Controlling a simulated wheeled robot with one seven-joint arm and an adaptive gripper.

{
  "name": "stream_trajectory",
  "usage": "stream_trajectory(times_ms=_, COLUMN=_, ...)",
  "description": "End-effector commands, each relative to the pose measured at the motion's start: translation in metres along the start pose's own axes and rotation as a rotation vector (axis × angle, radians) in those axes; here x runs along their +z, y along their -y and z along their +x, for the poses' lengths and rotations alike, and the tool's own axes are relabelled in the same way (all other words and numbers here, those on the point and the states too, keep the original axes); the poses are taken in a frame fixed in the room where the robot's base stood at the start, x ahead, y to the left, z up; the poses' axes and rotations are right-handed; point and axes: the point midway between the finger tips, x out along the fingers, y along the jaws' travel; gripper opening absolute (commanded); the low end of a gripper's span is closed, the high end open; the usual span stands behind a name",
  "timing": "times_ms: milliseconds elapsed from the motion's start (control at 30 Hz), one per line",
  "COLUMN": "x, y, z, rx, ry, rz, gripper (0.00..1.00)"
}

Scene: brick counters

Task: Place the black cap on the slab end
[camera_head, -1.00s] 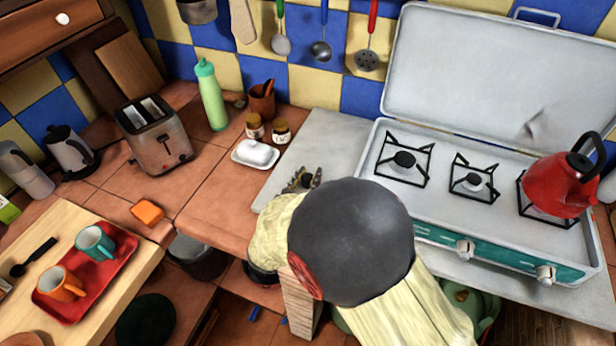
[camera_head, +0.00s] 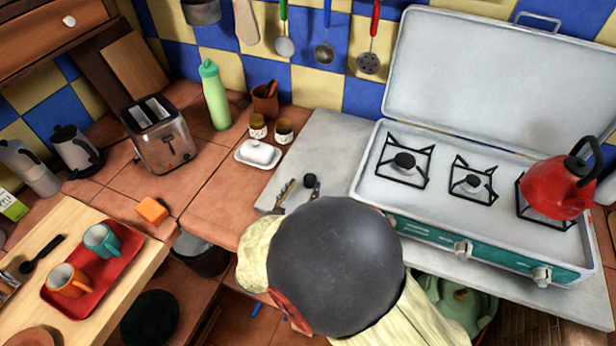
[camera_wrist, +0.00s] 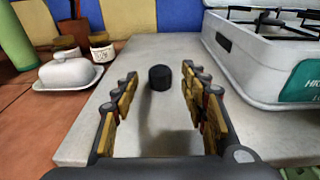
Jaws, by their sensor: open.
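The black cap (camera_wrist: 160,77) is a small dark cylinder standing upright on the pale grey stone slab (camera_wrist: 160,48) in the wrist view. In the head view, the cap (camera_head: 309,181) shows as a small dark shape on the slab (camera_head: 318,150), near its front left part. My gripper (camera_wrist: 159,92) is open, with one jagged yellow-and-black finger on each side of the picture. The cap appears between the fingertips or just beyond them, and nothing is held. In the head view my gripper (camera_head: 300,190) is partly hidden by my arm's round dark joint.
A white butter dish (camera_wrist: 67,72) and jars (camera_wrist: 101,47) stand left of the slab. The white stove (camera_wrist: 250,75) borders the slab on the right, with a red kettle (camera_head: 556,188) on it. The slab behind the cap is clear.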

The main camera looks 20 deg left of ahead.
Motion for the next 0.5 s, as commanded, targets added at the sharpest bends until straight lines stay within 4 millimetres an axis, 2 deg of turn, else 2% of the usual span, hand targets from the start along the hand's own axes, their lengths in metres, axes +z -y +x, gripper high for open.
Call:
stream_trajectory(times_ms=100, x=0.002, y=-0.001, z=-0.025, rx=0.004, ry=0.0, rz=0.0, gripper=0.44)
stream_trajectory(times_ms=233, x=0.002, y=-0.001, z=-0.044, rx=0.003, ry=0.001, rz=0.0, gripper=0.44)
stream_trajectory(times_ms=500, x=0.0, y=0.0, z=-0.059, rx=0.0, ry=0.0, rz=0.0, gripper=0.44)
